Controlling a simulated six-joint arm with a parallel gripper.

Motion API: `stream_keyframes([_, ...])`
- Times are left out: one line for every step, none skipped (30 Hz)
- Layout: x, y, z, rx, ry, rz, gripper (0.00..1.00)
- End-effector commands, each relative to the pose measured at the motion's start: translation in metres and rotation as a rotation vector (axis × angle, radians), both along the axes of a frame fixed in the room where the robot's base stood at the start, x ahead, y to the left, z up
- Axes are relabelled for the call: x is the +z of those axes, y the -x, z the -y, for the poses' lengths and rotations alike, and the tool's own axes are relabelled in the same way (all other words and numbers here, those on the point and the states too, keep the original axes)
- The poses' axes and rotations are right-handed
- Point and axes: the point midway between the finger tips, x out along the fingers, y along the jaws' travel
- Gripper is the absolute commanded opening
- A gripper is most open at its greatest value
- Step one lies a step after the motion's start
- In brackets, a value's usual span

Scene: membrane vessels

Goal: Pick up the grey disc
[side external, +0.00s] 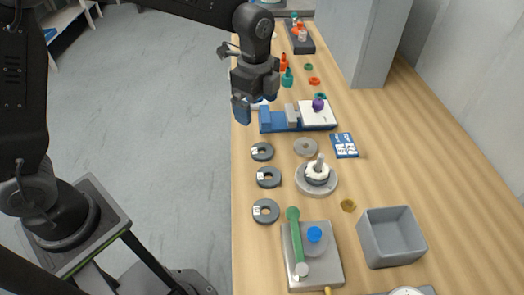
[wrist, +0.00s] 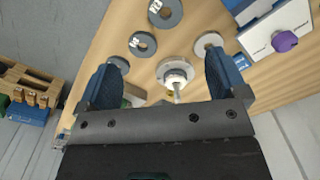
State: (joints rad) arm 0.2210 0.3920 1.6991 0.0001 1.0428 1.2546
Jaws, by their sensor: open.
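A plain grey disc (side external: 305,147) with a small centre hole lies flat on the wooden bench, behind a round stand with a post (side external: 330,187). In the wrist view the plain disc (wrist: 208,40) is partly covered by the right finger. Three darker grey discs with white labels lie in a row near the bench's left edge: far (side external: 262,151), middle (side external: 268,177) and near (side external: 265,211). My gripper (side external: 241,108) is open and empty, raised at the bench's left edge, apart from all discs. Its blue fingers frame the stand in the wrist view (wrist: 165,68).
A blue fixture (side external: 280,125) with a white plate and purple knob stands behind the discs. A blue card (side external: 344,146) lies to the right. A grey bin (side external: 391,236) and a plate with a green-handled tool (side external: 294,240) stand in front. The right side of the bench is clear.

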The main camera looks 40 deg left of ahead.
Motion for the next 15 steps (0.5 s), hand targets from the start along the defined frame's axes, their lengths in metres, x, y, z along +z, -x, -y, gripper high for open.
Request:
stream_keyframes([-0.004,-0.002,0.002,-0.018,-0.002,-0.006,0.92])
stream_keyframes([-0.007,-0.002,0.002,-0.023,-0.002,-0.009,0.92])
stream_keyframes([-0.011,-0.003,0.003,-0.028,-0.002,-0.01,0.92])
stream_keyframes([-0.015,-0.003,0.003,-0.029,-0.002,-0.011,0.92])
stream_keyframes([-0.019,-0.003,0.002,-0.029,-0.003,-0.012,0.92])
stream_keyframes([-0.026,-0.003,0.002,-0.029,-0.003,-0.012,0.92])
stream_keyframes([-0.032,-0.002,0.002,-0.028,-0.003,-0.014,0.92])
stream_keyframes([-0.038,-0.002,0.002,-0.028,-0.003,-0.013,0.92])
stream_keyframes([-0.047,-0.002,0.002,-0.027,-0.003,-0.014,0.92])
stream_keyframes([-0.053,-0.002,0.002,-0.027,-0.003,-0.013,0.92])
stream_keyframes([-0.058,-0.002,0.002,-0.027,-0.003,-0.013,0.92])
stream_keyframes([-0.066,-0.002,0.002,-0.026,-0.003,-0.013,0.92])
stream_keyframes([-0.07,-0.002,0.002,-0.026,-0.003,-0.012,0.92])
stream_keyframes([-0.075,-0.003,0.002,-0.026,-0.002,-0.011,0.92])
stream_keyframes([-0.08,-0.003,0.002,-0.026,-0.002,-0.011,0.92])
